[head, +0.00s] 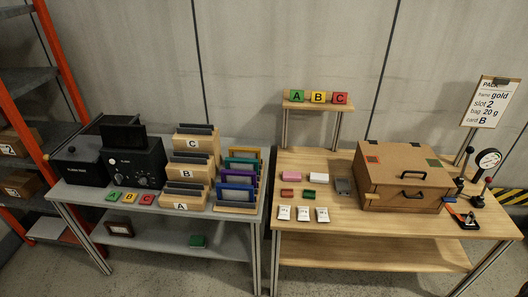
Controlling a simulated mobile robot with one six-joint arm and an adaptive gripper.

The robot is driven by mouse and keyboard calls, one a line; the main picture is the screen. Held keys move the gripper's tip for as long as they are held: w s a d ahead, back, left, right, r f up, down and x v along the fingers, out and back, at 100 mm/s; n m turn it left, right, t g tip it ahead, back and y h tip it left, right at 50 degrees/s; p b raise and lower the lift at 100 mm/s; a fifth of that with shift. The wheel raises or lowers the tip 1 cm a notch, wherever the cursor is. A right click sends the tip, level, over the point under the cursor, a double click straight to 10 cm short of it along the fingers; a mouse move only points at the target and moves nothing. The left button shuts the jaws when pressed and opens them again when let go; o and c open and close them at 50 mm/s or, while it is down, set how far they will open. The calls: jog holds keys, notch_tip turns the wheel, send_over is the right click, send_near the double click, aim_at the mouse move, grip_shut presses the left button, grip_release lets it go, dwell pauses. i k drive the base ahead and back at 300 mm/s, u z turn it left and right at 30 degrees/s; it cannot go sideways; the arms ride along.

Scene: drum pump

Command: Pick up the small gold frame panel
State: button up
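A rack (237,209) of upright coloured frames stands at the right end of the grey table. A gold-orange frame panel (243,161) is in this rack, near the back. Only its upper part shows, because the frames in front cover it. A teal frame, a purple frame (239,176) and a blue frame (235,188) stand close around it in the same row. A sign (491,102) at the far right reads "frame gold, slot 2, bag 20 g, card B". My gripper is not in view.
Wooden holders with dark plates, marked A, B and C (196,142), stand just left of the rack. Black machines (131,160) fill the table's left part. A wooden table (300,237) with a cardboard box (403,177) stands to the right, across a narrow gap.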

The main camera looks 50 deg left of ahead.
aim_at(234, 152)
jog(key=i, duration=1.3)
jog(key=u, duration=2.2)
jog(key=i, duration=1)
jog(key=z, duration=0.05)
